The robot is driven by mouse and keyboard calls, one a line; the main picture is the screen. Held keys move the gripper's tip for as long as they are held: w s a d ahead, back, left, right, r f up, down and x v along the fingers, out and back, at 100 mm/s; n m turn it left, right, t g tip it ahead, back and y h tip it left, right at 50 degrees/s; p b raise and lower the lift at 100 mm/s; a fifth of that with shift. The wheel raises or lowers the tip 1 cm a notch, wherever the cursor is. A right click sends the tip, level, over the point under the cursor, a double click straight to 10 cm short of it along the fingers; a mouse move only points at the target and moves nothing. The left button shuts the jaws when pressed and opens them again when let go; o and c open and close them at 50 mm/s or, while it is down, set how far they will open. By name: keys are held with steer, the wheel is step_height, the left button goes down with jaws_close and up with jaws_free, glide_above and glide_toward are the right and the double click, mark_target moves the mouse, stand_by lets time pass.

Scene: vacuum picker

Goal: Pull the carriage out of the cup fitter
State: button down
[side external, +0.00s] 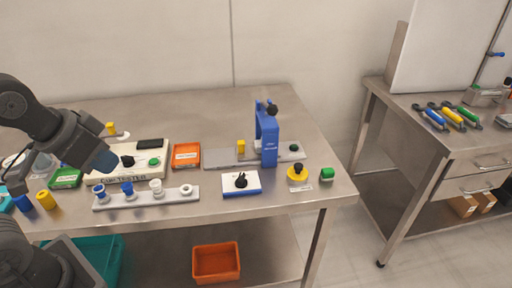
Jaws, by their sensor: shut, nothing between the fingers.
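The cup fitter (267,138) is a blue upright press with a dark knob on top, standing toward the right of the steel table. A flat grey rail (217,158) runs through its foot to both sides. A yellow block (241,146) stands on the rail just left of the press; it looks like the carriage's handle, but the carriage itself is hard to make out.
The cup tester (98,179), a grey strip with several cups (143,197), an orange tray (186,165) and a green tray (65,184) lie between.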

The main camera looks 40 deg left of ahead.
steer(key=c, duration=1.8)
jaws_free()
steer(key=shift+o, duration=0.7)
steer(key=shift+w+r, duration=0.2)
steer(key=o, duration=0.6)
steer(key=w+r+m+g, duration=0.1)
steer(key=w+r+m, duration=0.1)
steer(key=w+r, duration=0.3)
steer(key=w, duration=0.4)
steer(key=shift+w+a, duration=0.15)
steer(key=shift+w, duration=0.1)
steer(key=shift+o, duration=0.3)
steer(key=w+m+g, duration=0.1)
steer(key=w+m, duration=0.1)
steer(key=w, duration=0.8)
steer(key=shift+a+r+g, duration=0.15)
steer(key=shift+r+g, duration=0.15)
steer(key=m+g, duration=0.3)
steer(key=m, duration=0.2)
glide_above(240, 143)
step_height(240, 143, down, 14)
step_height(240, 143, down, 13)
steer(key=shift+f, duration=0.1)
steer(key=shift+c, duration=0.5)
jaws_close()
